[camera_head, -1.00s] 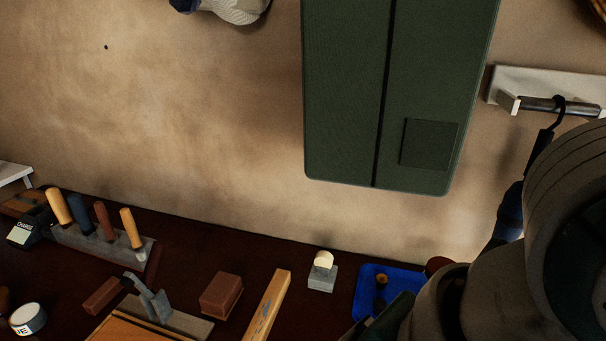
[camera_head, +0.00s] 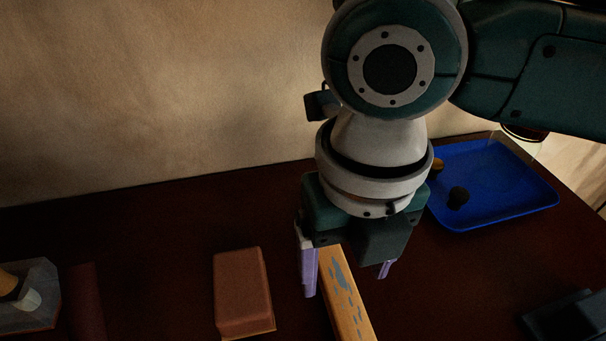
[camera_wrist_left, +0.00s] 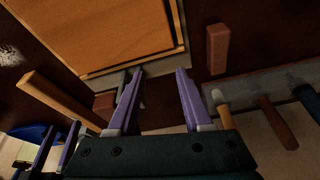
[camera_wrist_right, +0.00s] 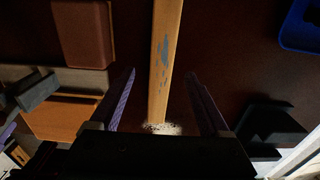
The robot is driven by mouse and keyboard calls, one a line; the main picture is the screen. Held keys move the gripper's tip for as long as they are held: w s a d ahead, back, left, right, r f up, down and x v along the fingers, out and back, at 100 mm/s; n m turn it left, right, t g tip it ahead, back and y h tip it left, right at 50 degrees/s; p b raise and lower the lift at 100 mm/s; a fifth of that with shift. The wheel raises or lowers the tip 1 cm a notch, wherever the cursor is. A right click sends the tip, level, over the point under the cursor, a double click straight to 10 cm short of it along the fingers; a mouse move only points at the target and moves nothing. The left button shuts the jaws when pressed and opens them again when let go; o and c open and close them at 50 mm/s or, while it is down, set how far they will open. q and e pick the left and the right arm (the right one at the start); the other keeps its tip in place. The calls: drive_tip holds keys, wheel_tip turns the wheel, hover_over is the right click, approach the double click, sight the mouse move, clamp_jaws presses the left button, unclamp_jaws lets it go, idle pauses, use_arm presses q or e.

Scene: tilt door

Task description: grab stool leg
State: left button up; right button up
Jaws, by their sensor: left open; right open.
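The stool leg is a pale wooden bar with flaking blue paint (camera_head: 345,295), lying on the dark bench. It also shows in the right wrist view (camera_wrist_right: 163,60) and at the left of the left wrist view (camera_wrist_left: 62,100). My right gripper (camera_head: 347,280) is open, pointing down, with one finger on each side of the leg. In its wrist view the leg runs between the purple fingers (camera_wrist_right: 160,76), with gaps on both sides. My left gripper (camera_wrist_left: 160,72) is open and empty near a wooden board; it is out of the head view.
A reddish-brown block (camera_head: 242,290) lies left of the leg. A blue tray (camera_head: 510,190) with small items sits at the right. A black object (camera_head: 570,316) is at the lower right. The wooden board (camera_wrist_left: 105,35) and several tool handles (camera_wrist_left: 275,120) are near my left gripper.

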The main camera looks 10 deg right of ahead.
sight(342, 289)
wheel_tip(342, 289, down, 6)
drive_tip(key=shift+w+d+r+b, duration=0.1)
drive_tip(key=shift+w+d+b, duration=0.05)
drive_tip(key=shift+b, duration=0.45)
drive_tip(key=shift+c, duration=0.3)
clamp_jaws()
